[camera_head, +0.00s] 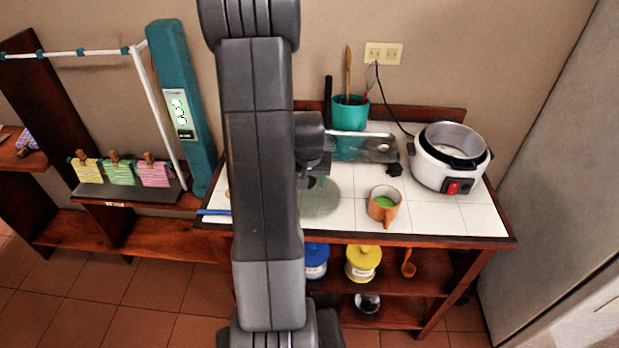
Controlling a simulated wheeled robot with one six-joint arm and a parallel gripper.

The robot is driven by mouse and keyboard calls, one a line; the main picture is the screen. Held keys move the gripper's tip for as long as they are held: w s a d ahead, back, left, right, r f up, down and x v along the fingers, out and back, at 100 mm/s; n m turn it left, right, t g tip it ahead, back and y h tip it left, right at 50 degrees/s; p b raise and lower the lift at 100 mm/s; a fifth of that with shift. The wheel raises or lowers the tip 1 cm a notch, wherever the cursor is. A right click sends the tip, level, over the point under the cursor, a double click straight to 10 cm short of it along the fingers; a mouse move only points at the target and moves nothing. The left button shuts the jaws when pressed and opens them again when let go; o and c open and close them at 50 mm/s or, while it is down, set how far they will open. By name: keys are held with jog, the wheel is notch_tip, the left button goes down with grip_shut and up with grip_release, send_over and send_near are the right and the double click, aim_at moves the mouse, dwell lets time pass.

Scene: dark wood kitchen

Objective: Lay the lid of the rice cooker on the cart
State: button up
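The white rice cooker (440,172) stands open at the right end of the cart's white tiled top (348,217); its metal inner pot shows and no lid is on it. A round, see-through lid (320,203) is at the cart's left-middle part, partly behind my arm. My gripper (314,181) is just above the lid's middle, mostly hidden by my arm. I cannot tell whether its fingers are open or shut on the lid's knob, or whether the lid touches the tiles.
An orange mug (384,205) with green contents stands right of the lid. Jars, including a yellow-lidded one (363,262), sit on the shelf below. Bare tiles lie right of the mug.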

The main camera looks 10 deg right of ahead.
aim_at(309, 197)
jog(key=v, duration=1.2)
jog(key=shift+b, duration=0.45)
